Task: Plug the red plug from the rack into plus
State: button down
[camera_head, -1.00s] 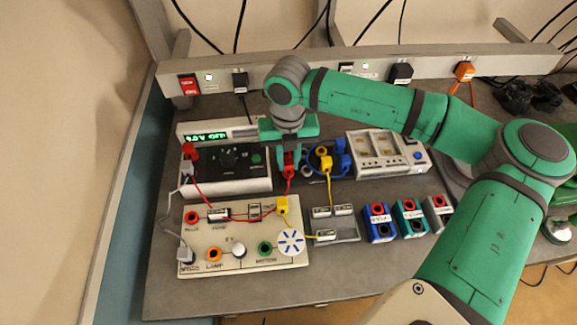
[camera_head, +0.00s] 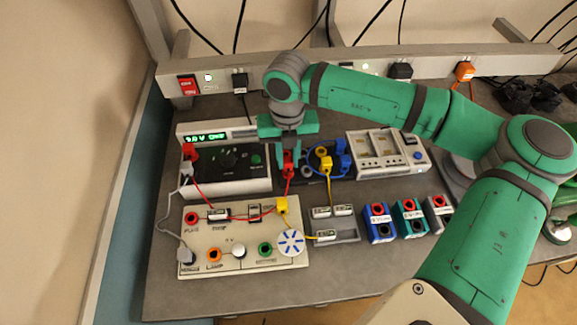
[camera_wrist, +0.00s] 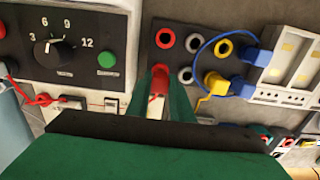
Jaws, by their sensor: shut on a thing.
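My gripper (camera_head: 288,168) is shut on the red plug (camera_head: 287,157) at the dark rack (camera_head: 312,176). In the wrist view the red plug (camera_wrist: 158,80) sits between the green fingers of my gripper (camera_wrist: 161,98), just below an empty red-ringed hole of the rack (camera_wrist: 179,58). I cannot tell whether its tip is clear of the rack. A red lead hangs from it toward the cream board (camera_head: 240,212). The plus socket (camera_head: 191,217), red-ringed and empty, is at the board's upper left.
A yellow plug (camera_head: 325,164) and blue plugs (camera_head: 342,160) stand in the rack to the right. The power supply (camera_head: 226,172) stands left of the rack, with a red plug (camera_head: 190,152) in it.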

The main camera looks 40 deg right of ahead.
aim_at(288, 159)
jog(key=shift+r, duration=0.1)
jog(key=shift+r, duration=1.6)
jog(key=shift+s+d, duration=0.1)
jog(key=c, duration=2.5)
grip_release()
jog(key=shift+a, duration=0.2)
jog(key=shift+c, duration=0.2)
jog(key=shift+d, duration=0.1)
